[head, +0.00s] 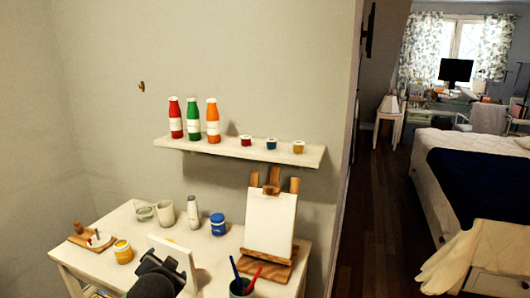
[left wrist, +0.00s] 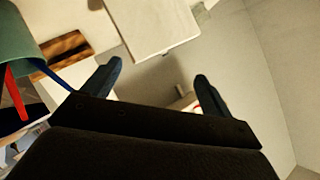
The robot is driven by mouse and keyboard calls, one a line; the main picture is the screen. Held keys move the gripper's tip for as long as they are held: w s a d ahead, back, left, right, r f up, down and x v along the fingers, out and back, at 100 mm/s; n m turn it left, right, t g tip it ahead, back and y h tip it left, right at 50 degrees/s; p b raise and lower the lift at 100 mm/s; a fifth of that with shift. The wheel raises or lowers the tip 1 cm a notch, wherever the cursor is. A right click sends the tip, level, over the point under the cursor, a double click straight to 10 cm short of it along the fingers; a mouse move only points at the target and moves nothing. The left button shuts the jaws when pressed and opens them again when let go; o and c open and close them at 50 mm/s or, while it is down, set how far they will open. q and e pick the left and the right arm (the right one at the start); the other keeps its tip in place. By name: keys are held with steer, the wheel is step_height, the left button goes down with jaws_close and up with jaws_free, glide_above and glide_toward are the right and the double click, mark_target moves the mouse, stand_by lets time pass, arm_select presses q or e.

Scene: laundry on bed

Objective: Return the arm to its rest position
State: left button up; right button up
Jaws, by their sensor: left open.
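My left gripper (head: 160,265) is dark and comes in at the bottom of the head view, in front of a white panel (head: 186,256) that stands tilted on the white table (head: 133,214). In the left wrist view its two fingers (left wrist: 158,86) are spread apart with nothing held between them. A pale flat panel (left wrist: 150,25) lies beyond the fingertips there. The right gripper is in neither view.
A cup with a red and a blue brush (head: 241,287) and an easel with a blank canvas (head: 270,222) stand to the right. Paint jars and bottles stand behind. A wall shelf (head: 230,148) holds bottles and small pots. A bed (head: 450,160) is far right, beyond open floor.

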arm_select(q)
steer(key=s+d+f+n+g+h, duration=0.1)
steer(key=s+d+f+g, duration=0.2)
steer(key=s+f, duration=0.6)
steer(key=s+d+f+n+g+h, duration=0.1)
steer(key=s+d+f, duration=0.4)
steer(key=s+f, duration=0.5)
steer(key=s+d+f+n+g+h, duration=0.1)
steer(key=s+d+f+g, duration=0.3)
steer(key=s+f, duration=0.6)
steer(key=s+g+h, duration=0.1)
steer(key=s+g, duration=0.1)
steer(key=s, duration=0.3)
steer(key=shift+s+f+n+h, duration=0.2)
steer(key=shift+s+n+h, duration=0.1)
steer(key=shift+h, duration=0.1)
